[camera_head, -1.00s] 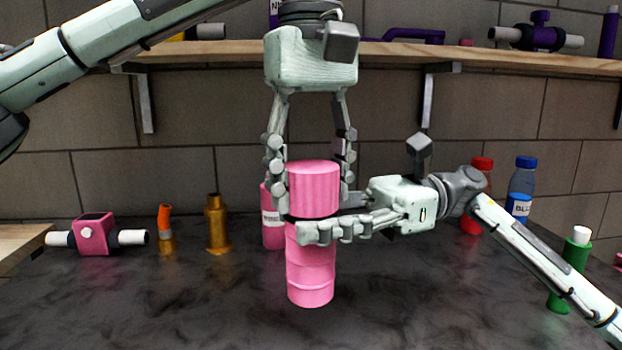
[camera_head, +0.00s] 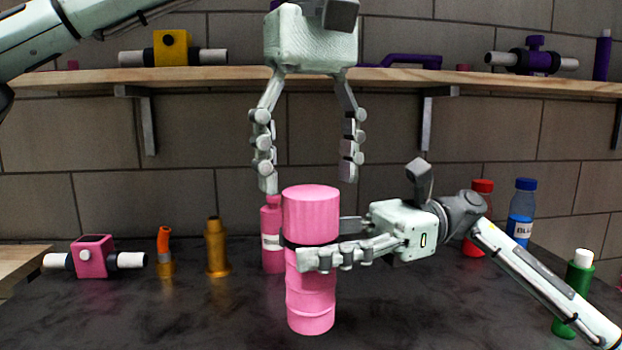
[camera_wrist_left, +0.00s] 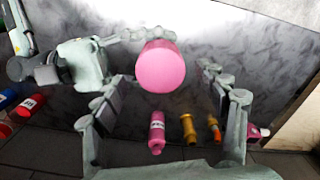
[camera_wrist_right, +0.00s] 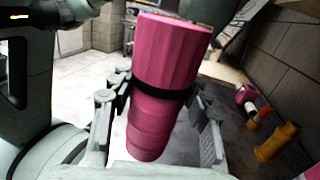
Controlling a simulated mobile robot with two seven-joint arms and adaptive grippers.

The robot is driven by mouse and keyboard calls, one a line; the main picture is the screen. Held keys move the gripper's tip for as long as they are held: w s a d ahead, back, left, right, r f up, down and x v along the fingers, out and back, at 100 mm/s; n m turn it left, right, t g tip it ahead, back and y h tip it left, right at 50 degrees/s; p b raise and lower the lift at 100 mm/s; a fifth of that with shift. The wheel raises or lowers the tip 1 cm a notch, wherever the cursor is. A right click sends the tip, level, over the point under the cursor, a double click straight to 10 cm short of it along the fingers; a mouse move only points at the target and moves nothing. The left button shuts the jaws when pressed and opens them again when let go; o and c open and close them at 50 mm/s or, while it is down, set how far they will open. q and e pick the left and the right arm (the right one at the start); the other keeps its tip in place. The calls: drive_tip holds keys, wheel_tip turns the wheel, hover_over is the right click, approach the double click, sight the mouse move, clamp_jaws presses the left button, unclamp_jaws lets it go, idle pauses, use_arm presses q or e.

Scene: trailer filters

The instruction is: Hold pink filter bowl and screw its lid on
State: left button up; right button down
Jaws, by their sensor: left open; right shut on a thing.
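The pink filter bowl (camera_head: 311,300) is upright in the middle of the head view, with its ribbed pink lid (camera_head: 311,214) on top and a dark band between them. My right gripper (camera_head: 312,256) is shut around the bowl's upper part, just below the lid; the right wrist view shows its fingers on both sides of the bowl (camera_wrist_right: 158,115). My left gripper (camera_head: 308,183) is open and empty above the lid, its fingers spread wider than the lid and pointing down. In the left wrist view the lid's top (camera_wrist_left: 160,66) shows between the fingers. The bowl's underside is hidden.
A pink bottle (camera_head: 272,235) stands just behind the bowl. Brass pieces (camera_head: 216,250) and a pink valve (camera_head: 93,257) are to the left. Red (camera_head: 479,220), blue (camera_head: 521,212) and green (camera_head: 574,290) bottles stand at right. A wooden shelf (camera_head: 220,77) runs behind my left gripper.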

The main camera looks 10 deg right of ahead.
sight(311, 191)
use_arm(q)
drive_tip(key=shift+c, duration=0.4)
drive_tip(key=n, duration=0.5)
drive_tip(key=shift+s+d+r+n, duration=0.1)
drive_tip(key=shift+r+n, duration=0.2)
drive_tip(key=shift+r, duration=0.05)
drive_tip(key=n, duration=0.5)
drive_tip(key=shift+r, duration=0.35)
drive_tip(key=n, duration=0.2)
drive_tip(key=r+n, duration=0.1)
drive_tip(key=n, duration=0.2)
drive_tip(key=shift+n, duration=0.3)
drive_tip(key=n, duration=0.3)
drive_tip(key=r+n, duration=0.1)
drive_tip(key=n, duration=0.2)
drive_tip(key=shift+f, duration=4)
